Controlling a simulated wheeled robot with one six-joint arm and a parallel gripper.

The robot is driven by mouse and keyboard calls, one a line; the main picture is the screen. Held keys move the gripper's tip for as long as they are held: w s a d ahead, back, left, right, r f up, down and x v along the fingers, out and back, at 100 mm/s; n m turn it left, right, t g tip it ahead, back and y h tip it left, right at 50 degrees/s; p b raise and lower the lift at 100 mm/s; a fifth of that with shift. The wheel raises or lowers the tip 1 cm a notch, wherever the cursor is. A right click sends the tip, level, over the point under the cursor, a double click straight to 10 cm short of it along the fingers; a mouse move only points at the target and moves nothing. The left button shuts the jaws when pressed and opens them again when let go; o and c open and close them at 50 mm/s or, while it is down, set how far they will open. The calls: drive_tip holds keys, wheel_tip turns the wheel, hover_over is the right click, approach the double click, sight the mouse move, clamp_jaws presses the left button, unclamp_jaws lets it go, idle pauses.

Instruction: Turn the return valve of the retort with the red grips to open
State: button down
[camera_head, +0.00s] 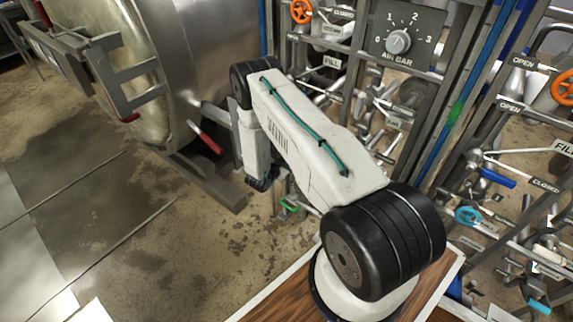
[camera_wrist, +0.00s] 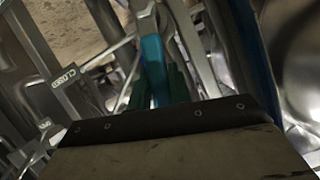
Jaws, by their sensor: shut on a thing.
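The retort with the red grips (camera_head: 155,70) stands at the upper left in the head view; one red grip (camera_head: 207,141) shows low on its side. In the wrist view, my gripper (camera_wrist: 158,88) is shut on a teal-blue valve handle (camera_wrist: 153,55), with dark green fingers on either side of it. A CLOSED label (camera_wrist: 66,77) is on a grey bar left of the handle. No label naming this valve is readable, so I cannot tell its position. In the head view my arm hides the held handle.
A pipe rack with an AIR BAR dial (camera_head: 398,42) and an orange handwheel (camera_head: 301,11) stands behind my arm. More valves, including a light-blue handwheel (camera_head: 467,216), are at the right. Pipes crowd the gripper. Open floor (camera_head: 130,230) lies at the left.

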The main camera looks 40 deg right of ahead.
drive_tip(key=shift+w+a, duration=0.1)
idle(0.3)
drive_tip(key=c, duration=1.3)
unclamp_jaws()
drive_tip(key=shift+v, duration=3.9)
